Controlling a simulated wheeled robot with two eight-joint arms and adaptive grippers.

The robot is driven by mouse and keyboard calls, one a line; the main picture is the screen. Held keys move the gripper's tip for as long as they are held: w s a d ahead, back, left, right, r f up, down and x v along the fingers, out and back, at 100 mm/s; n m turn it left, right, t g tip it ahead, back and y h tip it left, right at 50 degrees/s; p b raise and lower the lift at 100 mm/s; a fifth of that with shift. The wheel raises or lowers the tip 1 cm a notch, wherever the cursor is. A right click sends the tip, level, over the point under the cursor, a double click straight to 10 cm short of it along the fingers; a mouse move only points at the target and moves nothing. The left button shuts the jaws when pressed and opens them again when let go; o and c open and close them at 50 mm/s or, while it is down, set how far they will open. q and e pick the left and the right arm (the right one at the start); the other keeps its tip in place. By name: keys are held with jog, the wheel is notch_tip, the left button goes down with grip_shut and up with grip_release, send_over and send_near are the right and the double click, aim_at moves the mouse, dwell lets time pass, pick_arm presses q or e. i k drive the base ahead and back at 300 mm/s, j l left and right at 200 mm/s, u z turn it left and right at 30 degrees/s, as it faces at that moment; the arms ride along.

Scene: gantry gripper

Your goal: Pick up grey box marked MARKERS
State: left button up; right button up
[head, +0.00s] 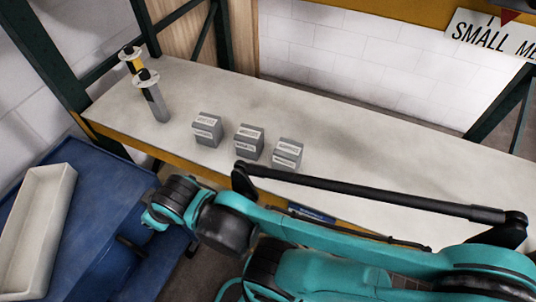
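Three small grey boxes with white labels stand in a slanting row on the pale shelf (340,136): a left box (207,132), a middle box (249,146) and a right box (287,158). The print on the labels is too small to read, so I cannot tell which one is marked MARKERS. My teal and black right arm comes in from the right and crosses in front of the shelf, with its visible end below and left of the boxes. No gripper fingers show on it. My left gripper is not in view.
A blue cabinet (115,205) carries a white tray (38,225) at lower left. Dark green posts frame the shelf. Its right part is clear.

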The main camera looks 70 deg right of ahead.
aim_at(287, 155)
jog(key=k+z, duration=0.1)
jog(key=z, duration=0.9)
jog(key=k+l+z, duration=0.1)
jog(key=z, duration=0.4)
jog(key=j+z, duration=1)
jog(key=i, duration=0.25)
